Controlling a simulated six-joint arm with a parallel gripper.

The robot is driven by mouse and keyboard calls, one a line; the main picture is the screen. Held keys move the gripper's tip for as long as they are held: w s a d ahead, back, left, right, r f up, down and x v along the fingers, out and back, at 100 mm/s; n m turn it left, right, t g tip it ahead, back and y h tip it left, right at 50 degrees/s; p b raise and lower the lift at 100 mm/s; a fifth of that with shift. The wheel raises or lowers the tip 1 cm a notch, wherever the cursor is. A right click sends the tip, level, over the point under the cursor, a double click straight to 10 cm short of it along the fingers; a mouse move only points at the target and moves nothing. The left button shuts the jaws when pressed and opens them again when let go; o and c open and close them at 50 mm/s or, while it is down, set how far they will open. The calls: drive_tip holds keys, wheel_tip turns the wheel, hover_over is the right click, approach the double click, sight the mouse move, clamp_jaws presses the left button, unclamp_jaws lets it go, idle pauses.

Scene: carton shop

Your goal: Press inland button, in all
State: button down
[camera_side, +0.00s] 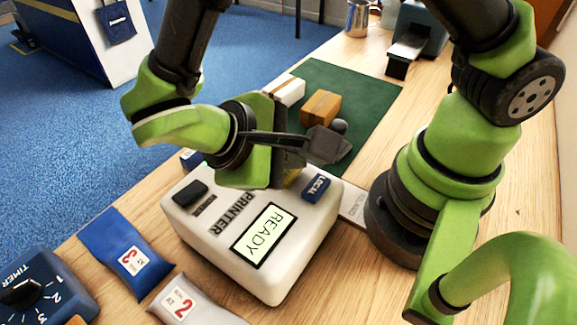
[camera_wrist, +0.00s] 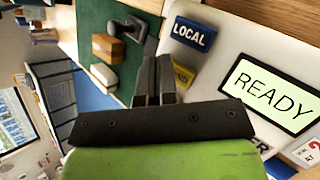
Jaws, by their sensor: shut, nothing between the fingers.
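The white printer (camera_side: 255,278) stands on the wooden table, its screen (camera_side: 264,236) reading READY. In the wrist view, a yellow button (camera_wrist: 182,78) with partly hidden lettering ending in "AND" sits beside the blue LOCAL button (camera_wrist: 190,34); LOCAL also shows in the side view (camera_side: 315,188). A black button (camera_side: 190,194) is at the printer's left. My gripper (camera_wrist: 157,70) is shut and empty, pointing down over the printer's back part, close beside the yellow button. My gripper hides most of that button in the side view. I cannot tell whether the fingertips touch anything.
A green mat (camera_side: 372,92) behind the printer bears a brown box (camera_side: 320,107) and a white box (camera_side: 289,90). A blue packet (camera_side: 112,240), a grey packet (camera_side: 200,308) and a timer (camera_side: 40,292) lie left and front. A metal mug (camera_side: 357,18) stands at the back.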

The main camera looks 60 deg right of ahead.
sight(289, 174)
drive_tip(key=shift+f, duration=0.45)
idle(0.4)
drive_tip(key=shift+r, duration=0.9)
drive_tip(key=shift+r, duration=0.1)
drive_tip(key=shift+r, duration=2.4)
drive_tip(key=s+d+r+m+t+y, duration=0.3)
drive_tip(key=d+r+m+t+y, duration=0.5)
drive_tip(key=d+r+t+y, duration=0.1)
wheel_tip(289, 174, up, 3)
drive_tip(key=shift+s+r+t+y, duration=0.1)
drive_tip(key=shift+s+t+y, duration=0.15)
drive_tip(key=shift+t+y, duration=0.6)
